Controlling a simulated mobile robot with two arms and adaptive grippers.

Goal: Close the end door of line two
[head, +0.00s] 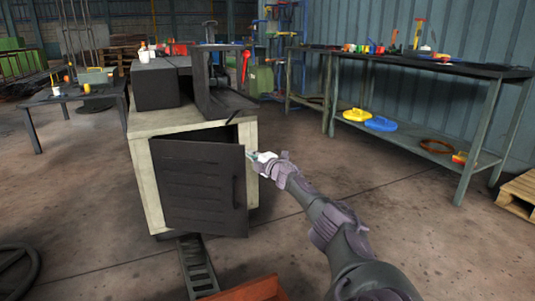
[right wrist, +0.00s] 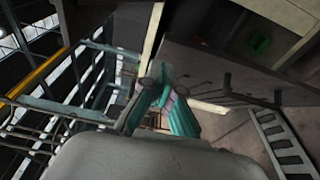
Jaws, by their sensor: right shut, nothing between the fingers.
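The end door (head: 198,188) is a dark slatted panel with a bar handle (head: 236,191) near its right edge. It stands partly open on the cream-framed cabinet (head: 142,185), its right side swung out toward me, with a dark gap above it. My right gripper (head: 255,156) is shut and empty, just right of the door's upper right edge. I cannot tell whether it touches the door. In the right wrist view, the teal fingers (right wrist: 165,97) are close to a cream frame edge and dark panels. My left gripper is not in view.
A slotted metal strip (head: 197,266) and an orange piece (head: 249,289) lie low in front of the cabinet. A long workbench (head: 431,66) with colourful parts stands at right. A dark table (head: 70,94) stands at left. Open floor lies between cabinet and workbench.

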